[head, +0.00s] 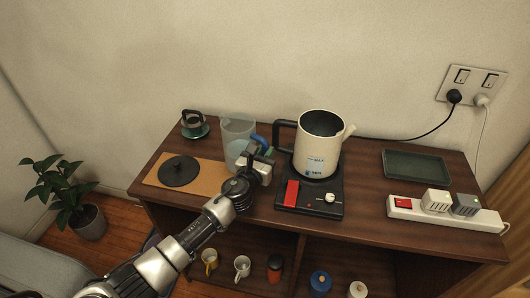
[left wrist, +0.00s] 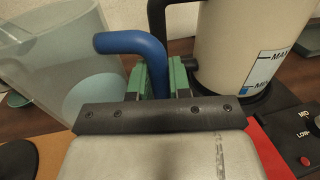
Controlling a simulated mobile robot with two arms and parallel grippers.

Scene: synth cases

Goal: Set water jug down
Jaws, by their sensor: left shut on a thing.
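The water jug (head: 235,131) is clear, with a blue handle (head: 258,139) on its right side. In the head view it is at the right end of the tan mat (head: 207,183), left of the kettle. My left gripper (head: 263,152) is shut on the blue handle. In the left wrist view the green finger pads (left wrist: 160,78) close around the handle (left wrist: 135,42), and the jug (left wrist: 55,65) is at the left with pale blue water low in it. My gripper hides part of the jug's base, so I cannot tell whether it touches the top. My right gripper is not in view.
A cream kettle (head: 316,150) stands on a black base (head: 322,193) close right of my gripper. A black round disc (head: 179,171) lies on the mat. A green tray (head: 416,166) and a power strip (head: 405,208) are at the right.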

